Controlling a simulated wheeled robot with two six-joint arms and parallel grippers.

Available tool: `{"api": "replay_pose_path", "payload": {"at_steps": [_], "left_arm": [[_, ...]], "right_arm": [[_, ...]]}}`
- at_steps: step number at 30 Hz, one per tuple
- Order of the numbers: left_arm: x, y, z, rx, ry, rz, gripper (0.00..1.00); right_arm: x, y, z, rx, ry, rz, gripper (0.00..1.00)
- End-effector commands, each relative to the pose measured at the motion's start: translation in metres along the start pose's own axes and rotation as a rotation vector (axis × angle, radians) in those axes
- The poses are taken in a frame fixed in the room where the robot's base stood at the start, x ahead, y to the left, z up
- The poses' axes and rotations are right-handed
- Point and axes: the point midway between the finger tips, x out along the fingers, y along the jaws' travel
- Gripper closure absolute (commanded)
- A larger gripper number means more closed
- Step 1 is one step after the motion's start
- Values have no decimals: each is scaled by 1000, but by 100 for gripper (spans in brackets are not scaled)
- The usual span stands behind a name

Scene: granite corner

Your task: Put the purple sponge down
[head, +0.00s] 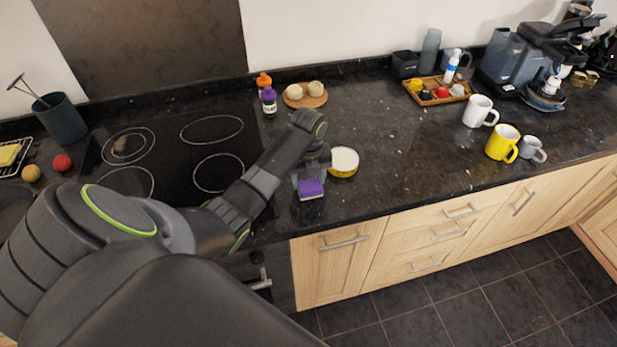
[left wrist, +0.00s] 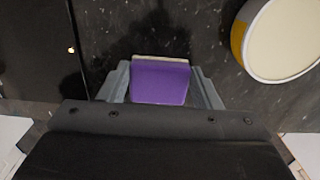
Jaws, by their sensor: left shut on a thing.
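The purple sponge (head: 311,188) has a pale layer along one edge. It is between the fingers of my left gripper (head: 311,181), which is shut on it. In the left wrist view the sponge (left wrist: 161,82) sits between the two grey fingers of the gripper (left wrist: 160,85). It is over the dark granite counter (head: 390,187), near the front edge and right of the hob. I cannot tell whether the sponge touches the counter. My right gripper is in neither view.
A yellow round tub with a pale top (head: 343,161) stands just right of the sponge. The black hob (head: 180,155) lies left. A round board with rolls (head: 305,95) and a purple bottle (head: 269,101) stand behind. Counter right of the tub is clear up to the yellow mug (head: 502,143).

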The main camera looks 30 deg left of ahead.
Motion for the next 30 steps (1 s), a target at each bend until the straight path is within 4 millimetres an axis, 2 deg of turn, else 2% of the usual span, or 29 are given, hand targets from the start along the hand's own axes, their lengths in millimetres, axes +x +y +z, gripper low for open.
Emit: {"api": "replay_pose_path", "payload": {"at_steps": [3,4,9,17,22,28,30], "left_arm": [[3,0,0,0,0,0,71],[2,0,0,0,0,0,40],[2,0,0,0,0,0,20],[1,0,0,0,0,0,20],[-11,-1,1,0,-3,-2,20],[-51,-1,2,1,-7,-4,20],[-77,-1,2,1,-5,-3,20]], "right_arm": [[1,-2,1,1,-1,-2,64],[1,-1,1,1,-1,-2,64],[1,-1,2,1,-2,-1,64],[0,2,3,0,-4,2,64],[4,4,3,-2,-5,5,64],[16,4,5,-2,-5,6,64],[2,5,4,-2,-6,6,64]]}}
